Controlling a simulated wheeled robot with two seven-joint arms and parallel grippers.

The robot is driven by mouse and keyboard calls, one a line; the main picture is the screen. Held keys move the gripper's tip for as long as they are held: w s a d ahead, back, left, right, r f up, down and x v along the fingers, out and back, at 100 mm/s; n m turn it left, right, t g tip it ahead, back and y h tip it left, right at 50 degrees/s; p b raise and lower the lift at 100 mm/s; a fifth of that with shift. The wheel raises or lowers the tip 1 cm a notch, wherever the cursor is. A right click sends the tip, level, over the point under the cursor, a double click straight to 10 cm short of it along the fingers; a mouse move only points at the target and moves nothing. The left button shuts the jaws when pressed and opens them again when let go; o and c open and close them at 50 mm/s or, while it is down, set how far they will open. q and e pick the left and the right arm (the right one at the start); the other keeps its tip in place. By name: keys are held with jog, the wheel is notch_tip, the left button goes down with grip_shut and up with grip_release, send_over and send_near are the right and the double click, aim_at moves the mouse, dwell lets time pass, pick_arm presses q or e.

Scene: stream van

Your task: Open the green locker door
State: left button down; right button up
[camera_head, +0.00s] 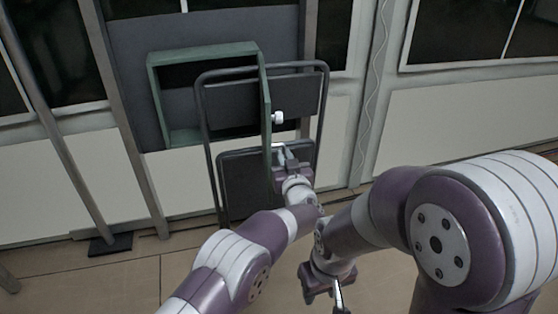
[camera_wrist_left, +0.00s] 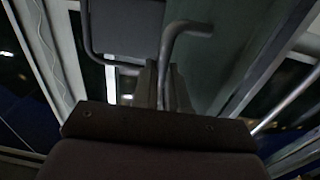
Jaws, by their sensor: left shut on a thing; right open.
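The green locker (camera_head: 205,50) is mounted on a dark panel, and its dark inside shows. Its green door (camera_head: 266,115) stands swung out at the right side, seen nearly edge-on. A white knob (camera_head: 278,118) is on the door's right-hand face. My left gripper (camera_head: 284,160) is low at the door and shut on the metal door handle. In the left wrist view the bent handle (camera_wrist_left: 183,35) rises from between the fingers (camera_wrist_left: 165,88), beside the door's green face (camera_wrist_left: 232,45). My right gripper (camera_head: 325,284) is open and empty, low and away from the locker.
A dark folding chair (camera_head: 318,100) stands right by the door, partly behind it. Grey posts (camera_head: 128,130) stand left of the locker. A pale wall with windows is behind.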

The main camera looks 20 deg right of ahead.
pick_arm(q)
jog(key=shift+d+r, duration=0.2)
pick_arm(e)
jog(key=shift+s+r, duration=0.2)
jog(key=shift+s, duration=0.05)
pick_arm(q)
jog(key=c, duration=1.5)
grip_release()
jog(key=o, duration=0.3)
jog(key=shift+w+f, duration=0.1)
